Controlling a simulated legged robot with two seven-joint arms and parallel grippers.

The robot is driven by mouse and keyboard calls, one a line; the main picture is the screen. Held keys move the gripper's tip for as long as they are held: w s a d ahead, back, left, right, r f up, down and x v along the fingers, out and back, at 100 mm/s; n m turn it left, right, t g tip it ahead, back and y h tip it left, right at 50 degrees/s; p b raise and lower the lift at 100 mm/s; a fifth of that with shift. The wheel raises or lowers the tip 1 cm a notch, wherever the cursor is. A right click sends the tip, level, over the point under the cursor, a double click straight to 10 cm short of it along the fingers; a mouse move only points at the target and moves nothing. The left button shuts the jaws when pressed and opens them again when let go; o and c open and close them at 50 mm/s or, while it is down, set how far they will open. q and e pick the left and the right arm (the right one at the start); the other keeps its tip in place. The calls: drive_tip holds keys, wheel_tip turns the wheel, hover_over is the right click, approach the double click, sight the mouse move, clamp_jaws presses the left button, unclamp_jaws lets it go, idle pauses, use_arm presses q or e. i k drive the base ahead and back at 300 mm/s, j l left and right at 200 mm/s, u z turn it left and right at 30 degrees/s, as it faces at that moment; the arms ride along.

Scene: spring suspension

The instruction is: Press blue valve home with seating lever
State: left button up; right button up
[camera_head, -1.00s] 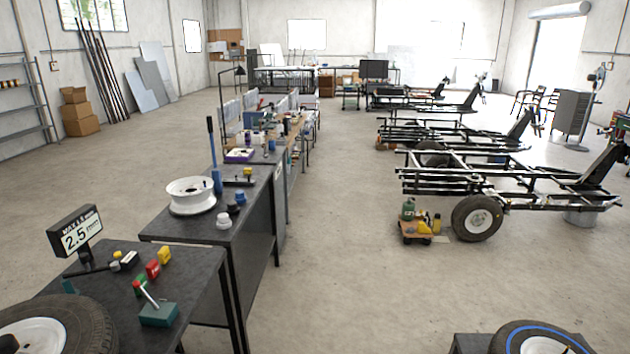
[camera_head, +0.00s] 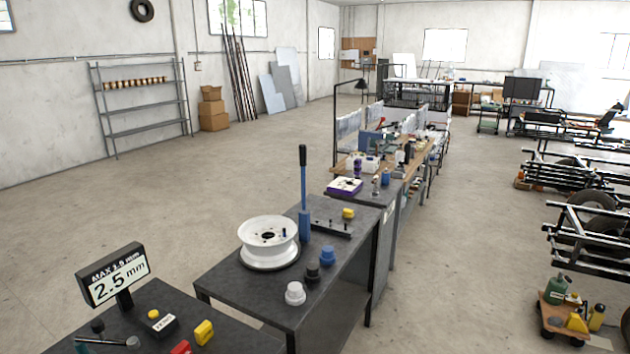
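A blue upright lever (camera_head: 305,222) with a dark handle stands at the right edge of a white wheel rim (camera_head: 262,234) on the dark workbench. It looks like the seating lever. A small blue knob-like part (camera_head: 327,255), possibly the blue valve, sits on the bench right of the rim. A similar black part (camera_head: 312,271) and white part (camera_head: 295,293) stand in a row with it. How any valve sits in the rim is too small to tell. Neither of my grippers is in view.
A nearer dark table (camera_head: 235,342) holds a 2.5 mm display sign (camera_head: 117,277), yellow blocks (camera_head: 204,332) and a red block (camera_head: 181,347). Vehicle frames (camera_head: 600,230) and a small cart (camera_head: 566,315) stand at right. The floor left of the benches is clear.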

sight(302, 148)
drive_tip(key=i+z, duration=0.1)
drive_tip(key=z, duration=0.2)
drive_tip(key=i+l+z, duration=0.25)
drive_tip(key=i, duration=0.45)
drive_tip(key=i+z, duration=0.25)
drive_tip(key=i, duration=0.45)
